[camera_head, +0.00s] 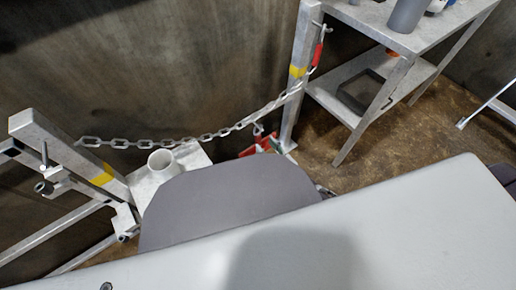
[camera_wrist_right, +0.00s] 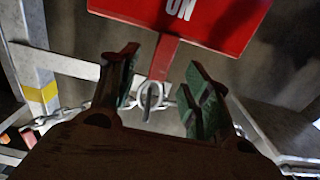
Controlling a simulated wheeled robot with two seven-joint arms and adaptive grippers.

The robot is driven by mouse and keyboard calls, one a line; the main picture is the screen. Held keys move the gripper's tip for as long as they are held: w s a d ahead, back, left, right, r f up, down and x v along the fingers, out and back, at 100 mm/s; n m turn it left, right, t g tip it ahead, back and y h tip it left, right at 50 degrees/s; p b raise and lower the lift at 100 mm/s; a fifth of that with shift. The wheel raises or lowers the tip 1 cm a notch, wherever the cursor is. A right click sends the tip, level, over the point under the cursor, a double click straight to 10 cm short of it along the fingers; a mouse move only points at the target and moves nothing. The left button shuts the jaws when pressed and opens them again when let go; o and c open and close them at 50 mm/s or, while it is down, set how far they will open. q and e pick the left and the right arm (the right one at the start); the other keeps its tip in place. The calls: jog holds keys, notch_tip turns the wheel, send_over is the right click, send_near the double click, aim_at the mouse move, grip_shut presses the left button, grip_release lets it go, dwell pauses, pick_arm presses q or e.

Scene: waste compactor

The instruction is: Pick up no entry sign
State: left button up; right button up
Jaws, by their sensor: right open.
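The red no entry sign (camera_wrist_right: 222,30) is at the top of the right wrist view. Its white letters read upside down there and are cut off by the frame edge. A red strip joins it to a metal hook (camera_wrist_right: 152,96) on a pale chain (camera_wrist_right: 60,117). My right gripper (camera_wrist_right: 160,60) is open, with its green-padded fingers on either side of the strip and hook; contact cannot be told. In the head view, small red, white and green parts show below the chain (camera_head: 205,137), mostly hidden behind my grey body. My left gripper is not in view.
The chain runs from a left metal post (camera_head: 75,155) to a right post (camera_head: 300,65), both with yellow bands. A metal shelf table (camera_head: 400,42) stands at the right, beside open brown floor (camera_head: 445,125).

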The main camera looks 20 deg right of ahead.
aim_at(259, 140)
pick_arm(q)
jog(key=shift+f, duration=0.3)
pick_arm(e)
jog(key=shift+w+a, duration=0.1)
jog(key=shift+w, duration=0.25)
jog(key=shift+f+b+x, duration=0.15)
jog(key=shift+b+x, duration=0.45)
jog(key=shift+x, duration=0.15)
jog(key=shift+f+b+x, duration=0.15)
jog(key=shift+b+x, duration=0.4)
jog(key=shift+x, duration=0.2)
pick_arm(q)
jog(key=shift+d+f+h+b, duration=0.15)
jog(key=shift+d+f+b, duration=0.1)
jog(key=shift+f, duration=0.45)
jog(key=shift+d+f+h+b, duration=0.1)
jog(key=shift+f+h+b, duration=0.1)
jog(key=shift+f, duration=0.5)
pick_arm(e)
jog(key=shift+x, duration=1.1)
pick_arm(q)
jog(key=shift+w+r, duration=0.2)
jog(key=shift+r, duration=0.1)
pick_arm(e)
jog(key=shift+a, duration=0.1)
jog(key=c, duration=1)
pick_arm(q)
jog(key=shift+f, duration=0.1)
pick_arm(e)
grip_shut()
